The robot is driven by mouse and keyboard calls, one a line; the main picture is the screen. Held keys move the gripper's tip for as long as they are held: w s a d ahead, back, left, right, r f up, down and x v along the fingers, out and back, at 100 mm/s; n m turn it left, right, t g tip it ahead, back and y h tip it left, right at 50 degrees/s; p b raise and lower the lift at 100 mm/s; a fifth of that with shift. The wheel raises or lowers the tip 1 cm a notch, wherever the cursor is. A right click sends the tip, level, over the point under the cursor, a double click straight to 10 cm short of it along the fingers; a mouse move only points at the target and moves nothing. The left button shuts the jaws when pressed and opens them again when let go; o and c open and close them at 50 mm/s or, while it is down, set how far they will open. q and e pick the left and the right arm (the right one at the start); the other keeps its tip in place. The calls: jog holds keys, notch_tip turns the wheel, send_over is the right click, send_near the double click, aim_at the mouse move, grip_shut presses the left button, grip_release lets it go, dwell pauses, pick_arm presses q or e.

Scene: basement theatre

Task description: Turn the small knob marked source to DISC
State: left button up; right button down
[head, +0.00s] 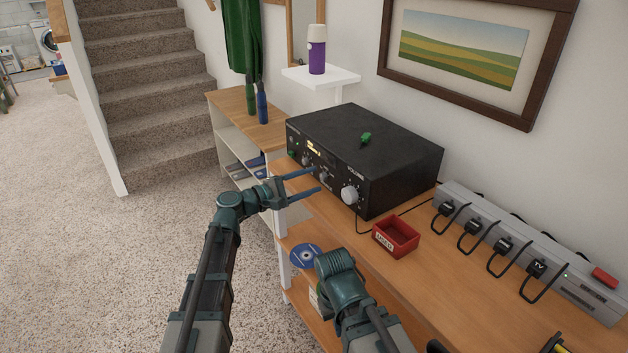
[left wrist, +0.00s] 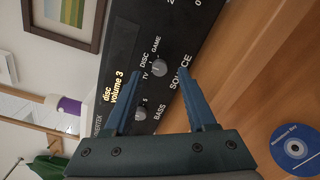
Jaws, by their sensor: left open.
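The black amplifier (head: 400,150) stands on the wooden bench against the wall. Its small grey source knob (left wrist: 159,68) has TV, DISC and GAME printed around it; I cannot make out its pointer. The lit display (left wrist: 115,88) reads "disc" and "volume 3". My left gripper (head: 318,179) is open in front of the panel, its blue fingers on either side of the source knob; I cannot tell whether they touch it. The bass knob (left wrist: 127,111) is beside one finger, and the large volume knob (head: 349,194) is to the right. My right gripper is not in view.
A red box (head: 396,236) and a power strip (head: 530,250) with several plugs lie on the bench right of the amplifier. A green object (head: 365,138) lies on top of the amplifier. A disc (head: 306,256) lies on a lower shelf.

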pick_arm(q)
jog(key=v, duration=1.2)
jog(key=shift+s, duration=0.1)
jog(key=s+d+f+m+g+y+p, duration=0.1)
jog(key=s+d+m+g+y+p, duration=0.65)
jog(key=s+d+p, duration=0.5)
jog(key=s+a+r+m+g+y+p, duration=0.1)
jog(key=s+a+r+m+y+p, duration=0.1)
jog(key=s+a+m+y+p, duration=0.1)
jog(key=s+a+r+m+g+y+p, duration=0.1)
jog(key=s+a+r+m+y+p, duration=0.2)
jog(key=p, duration=0.7)
jog(key=s+m+y, duration=0.2)
jog(key=s+y, duration=0.1)
jog(key=s, duration=0.1)
jog(key=shift+s+a, duration=0.25)
jog(key=shift+a, duration=0.1)
